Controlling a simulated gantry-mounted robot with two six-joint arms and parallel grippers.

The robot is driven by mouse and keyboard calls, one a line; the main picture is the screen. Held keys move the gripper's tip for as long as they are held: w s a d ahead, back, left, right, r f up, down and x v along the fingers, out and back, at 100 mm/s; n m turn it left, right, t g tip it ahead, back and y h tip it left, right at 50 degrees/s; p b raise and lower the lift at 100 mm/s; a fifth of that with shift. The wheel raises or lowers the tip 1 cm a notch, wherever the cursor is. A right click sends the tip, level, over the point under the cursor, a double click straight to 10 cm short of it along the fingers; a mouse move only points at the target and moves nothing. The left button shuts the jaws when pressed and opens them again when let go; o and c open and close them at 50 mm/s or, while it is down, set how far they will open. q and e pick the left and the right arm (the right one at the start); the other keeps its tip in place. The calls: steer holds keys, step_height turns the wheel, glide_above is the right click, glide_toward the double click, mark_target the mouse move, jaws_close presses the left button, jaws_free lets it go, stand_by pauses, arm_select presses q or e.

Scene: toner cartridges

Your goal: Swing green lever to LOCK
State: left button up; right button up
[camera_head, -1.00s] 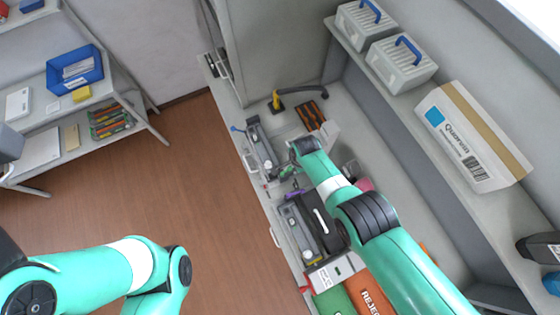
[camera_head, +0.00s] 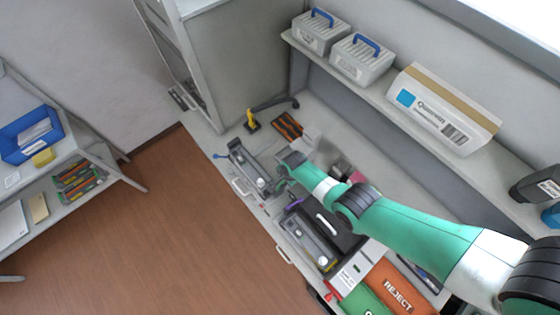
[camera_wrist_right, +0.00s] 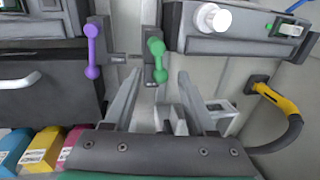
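The green lever (camera_wrist_right: 156,60) shows in the right wrist view as a short bar with round ends, hanging roughly upright on a grey bracket. My right gripper (camera_wrist_right: 159,80) is open, its two fingers pointing at the lever. The lever's lower knob appears between the fingertips; I cannot tell whether they touch it. In the head view my right arm reaches over the bench, and its wrist hides much of the lever area. No LOCK mark is readable. My left gripper is not in view.
A purple lever (camera_wrist_right: 92,50) hangs just left of the green one. A yellow-and-black handle (camera_wrist_right: 277,100) is at the right. A dark unit with a white handle (camera_head: 327,224) and an orange REJECT bin (camera_head: 398,290) stand along the bench. A shelf with a carton (camera_head: 443,110) runs behind.

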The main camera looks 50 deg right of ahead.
jaws_close()
steer(key=shift+w+n, duration=0.1)
steer(key=shift+n, duration=0.2)
steer(key=n, duration=0.1)
steer(key=w+n+b, duration=0.1)
steer(key=n, duration=0.1)
steer(key=shift+f+y, duration=0.1)
steer(key=shift+y, duration=0.3)
steer(key=n+b, duration=0.1)
steer(key=n, duration=0.1)
steer(key=w+n+b, duration=0.1)
steer(key=n, duration=0.1)
steer(key=a+n+y+b, duration=0.1)
steer(key=n, duration=0.1)
steer(key=shift+w+a+n+g+b, duration=0.1)
steer(key=shift+w+n+g+b, duration=0.2)
steer(key=shift+w, duration=0.05)
steer(key=shift+w+a+n+b, duration=0.1)
steer(key=shift+a+n+b, duration=0.05)
steer(key=shift+n+b, duration=0.45)
steer(key=shift+w+a+n+b, duration=0.15)
steer(key=shift+n+b, duration=0.2)
steer(key=shift+n, duration=0.45)
